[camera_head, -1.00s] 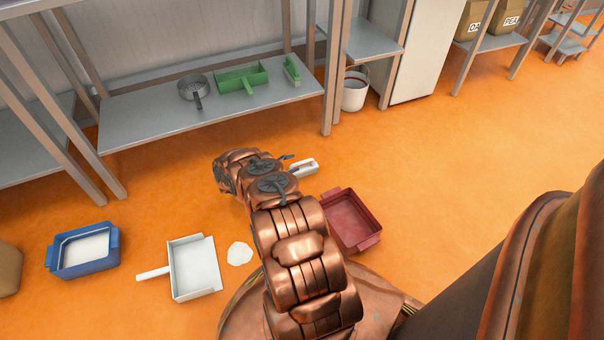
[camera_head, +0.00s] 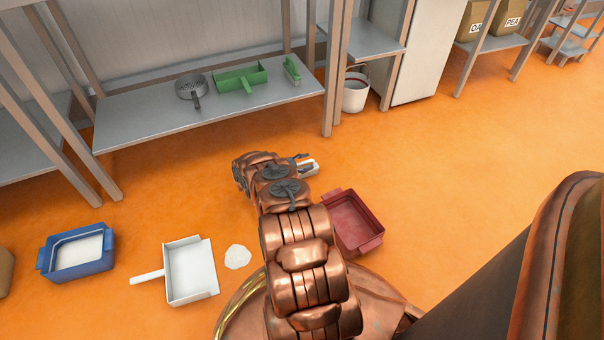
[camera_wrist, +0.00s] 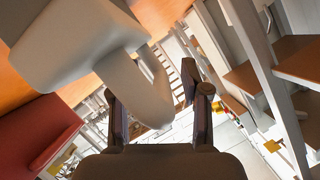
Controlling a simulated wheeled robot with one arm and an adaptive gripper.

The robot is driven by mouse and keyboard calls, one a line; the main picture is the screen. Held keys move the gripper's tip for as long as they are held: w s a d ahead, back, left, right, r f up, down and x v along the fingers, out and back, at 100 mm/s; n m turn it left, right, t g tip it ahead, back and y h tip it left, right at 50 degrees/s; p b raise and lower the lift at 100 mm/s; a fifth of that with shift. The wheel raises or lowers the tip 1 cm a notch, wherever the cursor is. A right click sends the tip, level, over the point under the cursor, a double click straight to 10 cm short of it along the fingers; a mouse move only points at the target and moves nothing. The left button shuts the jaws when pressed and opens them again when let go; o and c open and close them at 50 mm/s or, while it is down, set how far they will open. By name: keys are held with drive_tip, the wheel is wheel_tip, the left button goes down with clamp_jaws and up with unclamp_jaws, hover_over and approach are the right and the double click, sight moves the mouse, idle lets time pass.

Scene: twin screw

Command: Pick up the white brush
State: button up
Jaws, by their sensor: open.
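The white brush (camera_head: 313,167) is on the orange floor beyond the red tray, partly hidden by my arm in the head view. In the wrist view its broad white body (camera_wrist: 75,45) fills the upper left, very close to the camera. Its curved white handle (camera_wrist: 148,92) reaches down into the space between my fingers. My gripper (camera_wrist: 155,100) is open, one finger on each side of the handle; I cannot tell whether either touches it. In the head view my gripper (camera_head: 302,158) is small and mostly hidden beside the brush.
A dark red tray (camera_head: 368,241) stands right of my arm. A white dustpan (camera_head: 190,272), a white powder patch (camera_head: 237,257) and a blue tub (camera_head: 78,265) are to the left. A metal shelf (camera_head: 150,122) with green tools stands behind. Floor to the right is clear.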

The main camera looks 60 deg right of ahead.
clamp_jaws()
idle(0.6)
